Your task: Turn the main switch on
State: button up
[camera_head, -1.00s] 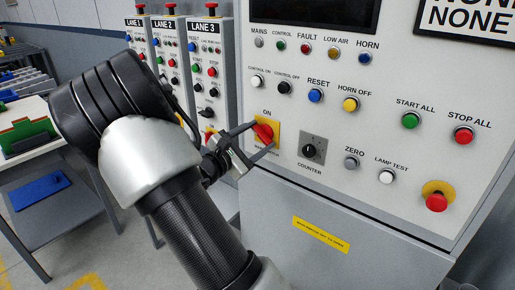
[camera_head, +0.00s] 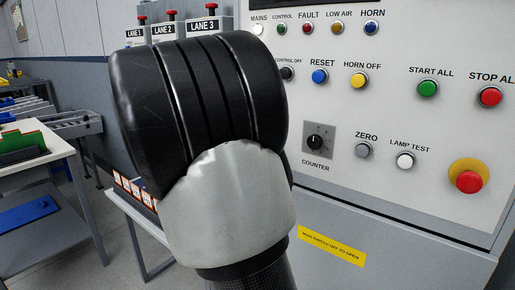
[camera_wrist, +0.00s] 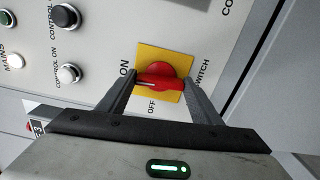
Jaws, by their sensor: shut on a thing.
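The main switch (camera_wrist: 160,74) is a red rotary handle on a yellow plate. In the wrist view its bar lies across the picture, with the white mark at its left end toward the ON label; the OFF label is below. My gripper (camera_wrist: 160,82) has one finger at each end of the bar and is shut on it. In the camera_head view my arm hides the switch and my gripper. The MAINS lamp (camera_head: 258,29) looks bright white, and it also looks bright in the wrist view (camera_wrist: 14,62).
The COUNTER knob (camera_head: 317,142), the RESET button (camera_head: 320,76) and the HORN OFF button (camera_head: 358,80) are close to my arm. A red emergency button (camera_head: 468,181) is at the right. Lane posts (camera_head: 200,27) and a table (camera_head: 50,150) stand to the left.

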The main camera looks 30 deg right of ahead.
jog(key=shift+f+m+b, duration=0.15)
jog(key=shift+m+b, duration=0.45)
jog(key=shift+b, duration=0.1)
jog(key=o, duration=1.1)
jog(key=shift+c, duration=0.2)
jog(key=shift+a, duration=0.15)
jog(key=p+v, duration=0.2)
jog(key=v, duration=1.5)
jog(key=shift+s, duration=0.15)
